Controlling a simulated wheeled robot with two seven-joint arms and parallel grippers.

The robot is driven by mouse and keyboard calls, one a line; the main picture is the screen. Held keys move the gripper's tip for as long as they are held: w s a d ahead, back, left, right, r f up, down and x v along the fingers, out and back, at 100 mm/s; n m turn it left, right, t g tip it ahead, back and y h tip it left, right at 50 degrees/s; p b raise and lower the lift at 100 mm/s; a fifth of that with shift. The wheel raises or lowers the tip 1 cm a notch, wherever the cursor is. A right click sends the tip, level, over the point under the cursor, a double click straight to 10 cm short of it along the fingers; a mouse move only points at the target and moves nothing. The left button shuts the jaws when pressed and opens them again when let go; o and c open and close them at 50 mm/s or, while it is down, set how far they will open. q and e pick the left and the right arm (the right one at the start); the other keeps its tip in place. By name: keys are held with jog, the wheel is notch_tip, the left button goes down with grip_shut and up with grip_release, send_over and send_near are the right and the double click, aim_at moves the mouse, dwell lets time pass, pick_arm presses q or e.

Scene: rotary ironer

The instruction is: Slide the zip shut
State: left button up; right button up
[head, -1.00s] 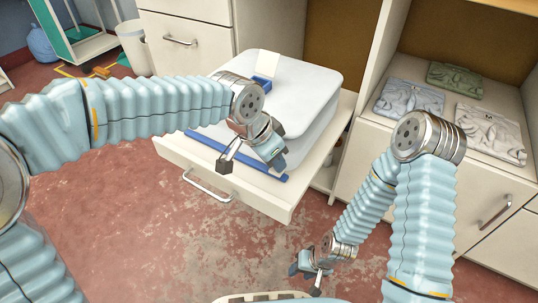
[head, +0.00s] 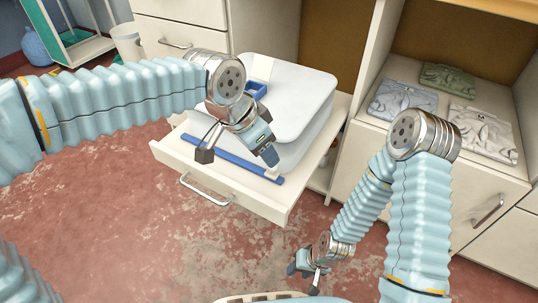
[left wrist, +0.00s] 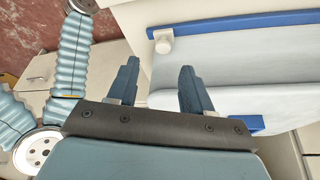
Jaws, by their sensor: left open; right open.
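A white, rounded, case-like bag (head: 296,95) sits on the open drawer. A blue strip, which I take for the zip track (head: 225,161), runs along its front edge. A small white piece, likely the zip slider (head: 272,174), sits near the strip's right end. The left wrist view shows the slider (left wrist: 163,42) at the strip's left end there, just beyond the fingertips. My left gripper (head: 236,154) is open above the strip, with nothing between its fingers; I cannot tell its height. My right gripper (head: 303,279) is open and empty, low over the floor.
The drawer (head: 232,192) juts out from the cabinet with a metal handle (head: 206,190). A blue handle-like part (head: 257,90) is on the bag. Folded garments (head: 404,101) lie on the right shelf. A white bin (head: 127,42) stands back left. Open floor lies in front.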

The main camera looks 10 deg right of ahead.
pick_arm(q)
jog(key=p+v, duration=0.1)
jog(key=v, duration=0.6)
jog(key=shift+r, duration=0.25)
pick_arm(e)
jog(key=shift+d+r, duration=0.1)
jog(key=shift+r, duration=0.6)
pick_arm(q)
jog(key=shift+s, duration=0.1)
